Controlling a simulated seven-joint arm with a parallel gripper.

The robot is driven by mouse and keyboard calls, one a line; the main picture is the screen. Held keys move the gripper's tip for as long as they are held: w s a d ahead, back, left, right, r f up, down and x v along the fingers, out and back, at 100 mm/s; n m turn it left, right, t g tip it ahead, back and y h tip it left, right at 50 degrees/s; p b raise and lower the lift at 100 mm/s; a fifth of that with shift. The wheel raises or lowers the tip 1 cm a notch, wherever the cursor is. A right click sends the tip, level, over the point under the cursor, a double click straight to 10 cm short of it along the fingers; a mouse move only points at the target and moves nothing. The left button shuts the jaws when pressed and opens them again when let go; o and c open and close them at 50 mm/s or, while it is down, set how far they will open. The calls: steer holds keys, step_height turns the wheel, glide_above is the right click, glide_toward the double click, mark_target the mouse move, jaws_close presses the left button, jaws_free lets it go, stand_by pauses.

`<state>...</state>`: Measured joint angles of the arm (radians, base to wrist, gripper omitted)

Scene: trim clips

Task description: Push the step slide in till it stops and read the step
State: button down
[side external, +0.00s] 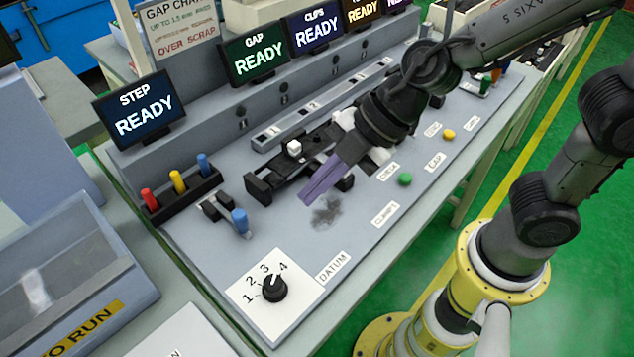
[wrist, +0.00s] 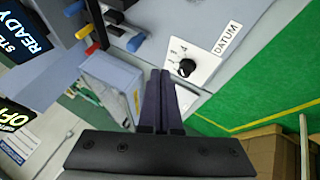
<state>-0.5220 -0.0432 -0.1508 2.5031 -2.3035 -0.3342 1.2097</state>
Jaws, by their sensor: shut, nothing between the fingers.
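A small dark slide unit (side external: 213,206) with a blue knob (side external: 239,220) sits on the grey bench top below the STEP screen (side external: 140,110); it looks to be the step slide. Its blue knob also shows in the wrist view (wrist: 136,42). The STEP screen reads READY. My gripper (side external: 309,197), with purple fingers, is shut and empty. It hangs above the bench, to the right of the blue knob and apart from it. In the wrist view its fingers (wrist: 162,73) lie together. How far the slide is in cannot be told.
A black dial (side external: 274,288) on a white plate numbered 1 to 4 is at the front. A black holder (side external: 178,196) with red, yellow and blue handles stands left of the slide. A black fixture with a white knob (side external: 294,147) lies behind my gripper. A green button (side external: 405,179) is to the right.

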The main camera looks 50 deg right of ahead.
steer(key=shift+d+r, duration=0.1)
steer(key=shift+r, duration=0.05)
steer(key=w+d+r+m+t+h, duration=0.2)
steer(key=w+r+m+t+h, duration=0.15)
steer(key=w+r+m, duration=0.45)
steer(key=w+d+r+m+t+h, duration=0.2)
steer(key=w+r+m+t, duration=0.2)
steer(key=w+m, duration=0.5)
steer(key=m+g+h, duration=0.2)
steer(key=m+g, duration=0.4)
steer(key=g, duration=0.2)
glide_above(229, 213)
steer(key=w+d, duration=0.1)
steer(key=shift+y, duration=0.25)
step_height(229, 213, down, 20)
steer(key=shift+d+r, duration=0.1)
steer(key=shift+r, duration=0.15)
steer(key=shift+s+a, duration=0.2)
steer(key=shift+s, duration=0.35)
steer(key=shift+s+a, duration=0.15)
steer(key=shift+s, duration=0.4)
steer(key=shift+s+a, duration=0.2)
steer(key=shift+s, duration=0.6)
